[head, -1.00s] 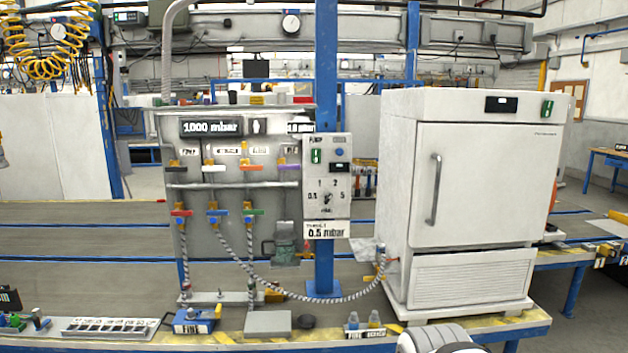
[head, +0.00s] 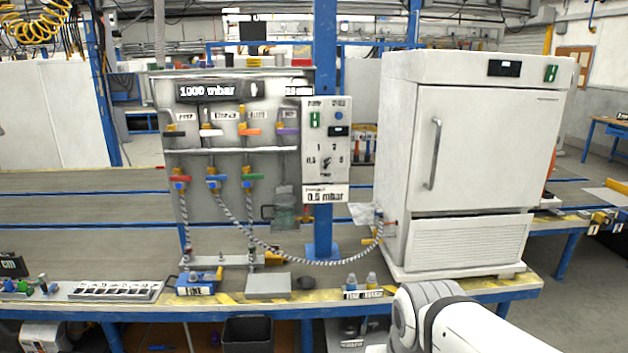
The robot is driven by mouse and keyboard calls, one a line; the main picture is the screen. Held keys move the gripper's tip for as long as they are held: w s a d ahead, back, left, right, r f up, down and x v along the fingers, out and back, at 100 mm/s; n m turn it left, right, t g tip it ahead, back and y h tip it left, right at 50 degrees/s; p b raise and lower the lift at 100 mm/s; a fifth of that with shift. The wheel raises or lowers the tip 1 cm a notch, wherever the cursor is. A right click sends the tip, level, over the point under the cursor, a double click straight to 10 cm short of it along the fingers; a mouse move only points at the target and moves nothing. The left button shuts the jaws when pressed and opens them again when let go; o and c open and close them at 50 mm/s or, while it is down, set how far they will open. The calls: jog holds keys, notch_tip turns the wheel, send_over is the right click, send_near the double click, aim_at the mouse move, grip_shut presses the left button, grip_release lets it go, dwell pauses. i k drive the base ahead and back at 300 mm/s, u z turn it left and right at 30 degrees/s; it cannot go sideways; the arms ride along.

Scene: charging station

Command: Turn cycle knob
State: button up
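The cycle knob (head: 326,163) is a small dark rotary knob low on the light grey control box (head: 343,120), with number marks around it. The box also carries a green switch, a blue button and a small dark display. A label reading 0.5 mbar (head: 325,194) is under it. The knob's exact pointing direction is too small to tell. My gripper is out of view. Nothing touches the knob.
A white oven-like cabinet (head: 478,150) stands right of the box. A valve panel (head: 262,185) with coloured handles is at left, and a braided hose (head: 320,263) runs to the cabinet. Small bottles (head: 371,281), a grey block (head: 268,286) and a tray (head: 115,291) line the front bench edge.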

aim_at(327, 162)
jog(key=u, duration=0.35)
jog(key=i, duration=2.2)
jog(key=u, duration=0.15)
